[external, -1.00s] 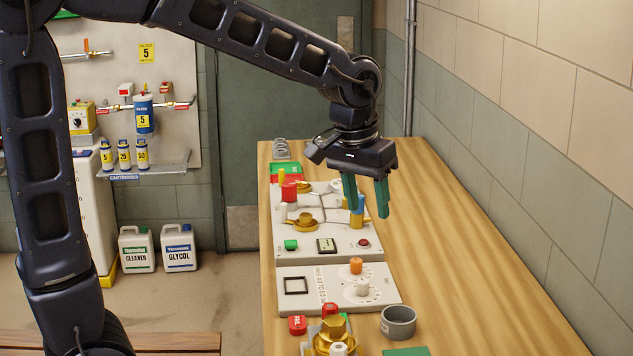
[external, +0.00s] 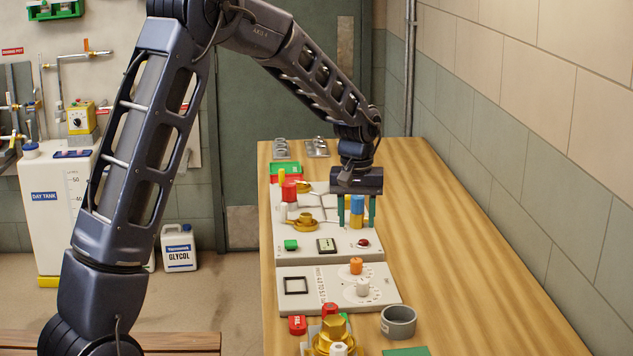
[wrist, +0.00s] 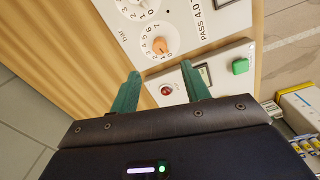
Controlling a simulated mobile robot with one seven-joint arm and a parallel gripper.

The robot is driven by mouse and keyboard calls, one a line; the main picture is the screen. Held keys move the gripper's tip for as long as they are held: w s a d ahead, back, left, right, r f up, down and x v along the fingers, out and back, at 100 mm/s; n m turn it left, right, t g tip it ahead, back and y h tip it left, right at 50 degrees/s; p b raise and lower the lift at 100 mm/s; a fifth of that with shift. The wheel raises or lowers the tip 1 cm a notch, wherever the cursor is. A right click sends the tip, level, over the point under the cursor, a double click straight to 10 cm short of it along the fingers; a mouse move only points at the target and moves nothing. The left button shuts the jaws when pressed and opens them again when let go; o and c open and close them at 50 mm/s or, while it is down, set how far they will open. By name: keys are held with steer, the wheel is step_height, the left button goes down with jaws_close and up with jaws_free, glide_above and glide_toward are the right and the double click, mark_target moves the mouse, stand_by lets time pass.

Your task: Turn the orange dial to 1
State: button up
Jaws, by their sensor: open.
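The orange dial (external: 356,265) stands on a white panel (external: 310,278) on the wooden bench. In the wrist view the dial (wrist: 160,44) sits in a ring of printed numbers, just beyond the fingertips; which number it points to is unclear. My gripper (external: 357,226) has green fingers pointing down, over the panel behind the dial's panel, near a blue and yellow cylinder (external: 356,212). The fingers are apart and empty in the wrist view (wrist: 161,71), not touching the dial.
A white dial (external: 362,287) is close in front of the orange one. A red button (external: 363,243) and green button (external: 291,244) are on the rear panel. A grey ring-shaped cup (external: 398,321) and brass valve (external: 335,336) stand nearer. The bench's right side is clear.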

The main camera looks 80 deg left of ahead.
mark_target(356, 260)
step_height(356, 260, down, 11)
steer(key=shift+w+r, duration=0.1)
stand_by(0.5)
steer(key=c, duration=1)
